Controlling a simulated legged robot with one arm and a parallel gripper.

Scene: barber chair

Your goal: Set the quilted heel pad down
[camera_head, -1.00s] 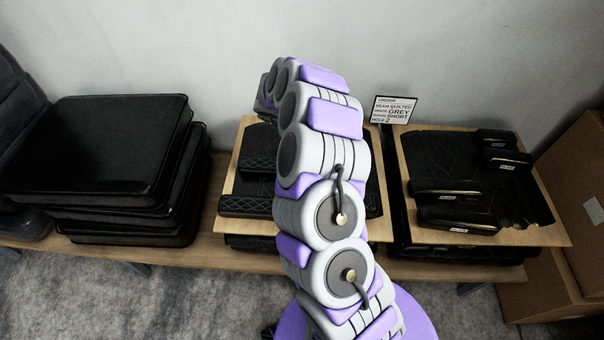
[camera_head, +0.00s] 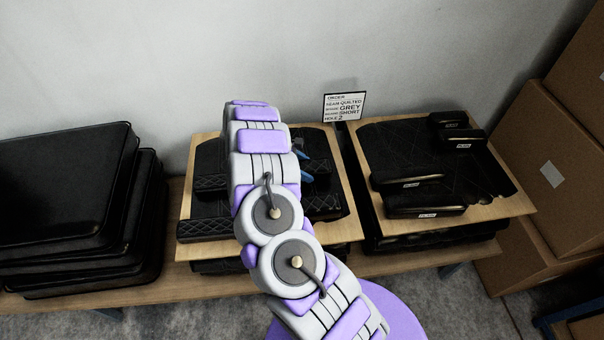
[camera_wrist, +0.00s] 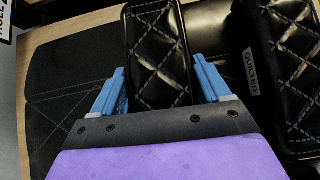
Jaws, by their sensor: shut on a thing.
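A black quilted heel pad (camera_wrist: 158,50) with pale diamond stitching lies between the blue fingers of my gripper (camera_wrist: 161,66) in the wrist view. My gripper is shut on it, over the left wooden board (camera_head: 345,228). In the head view my arm hides most of the gripper; a blue finger (camera_head: 306,176) shows past it. I cannot tell whether the pad touches what is below it. Another quilted pad (camera_wrist: 292,55) is at the right of the wrist view, beside a label reading QUILTED (camera_wrist: 250,72).
A right wooden board (camera_head: 520,205) carries a black panel and several black pads. An order card (camera_head: 344,107) reading quilted, grey, short stands behind the boards. Black cushions (camera_head: 65,195) are stacked at left, and cardboard boxes (camera_head: 540,170) stand at right.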

